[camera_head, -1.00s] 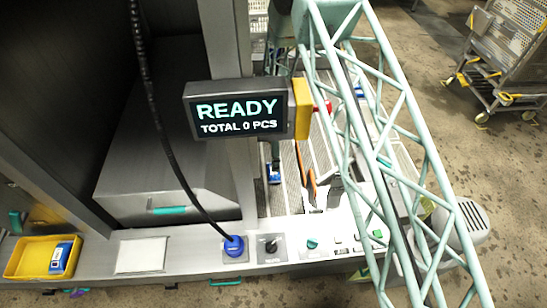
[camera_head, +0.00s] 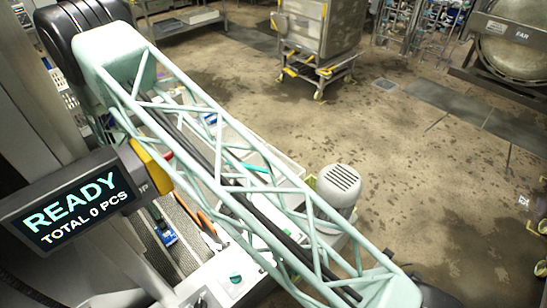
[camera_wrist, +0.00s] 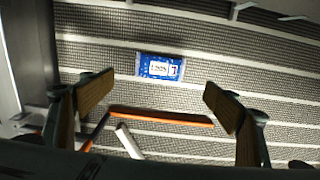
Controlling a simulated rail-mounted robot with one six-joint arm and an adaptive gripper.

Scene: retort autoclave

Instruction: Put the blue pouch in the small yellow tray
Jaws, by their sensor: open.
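A blue pouch (camera_wrist: 160,67) with a white label lies flat on a grey ribbed surface in the wrist view. In the head view, a small blue item (camera_head: 167,237) lies on the ribbed strip beside the display and appears to be the same pouch. My gripper (camera_wrist: 158,100) is open and empty, its two wooden-faced fingers wide apart. The pouch lies beyond the fingertips, between their lines, and does not touch them. The small yellow tray is outside both current views.
An orange bar (camera_wrist: 162,117) and a white bar (camera_wrist: 128,141) lie nearer my gripper than the pouch. A metal wall (camera_wrist: 25,50) stands at the left. The READY display (camera_head: 72,207) and its yellow-sided housing stand beside the ribbed strip in the head view.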

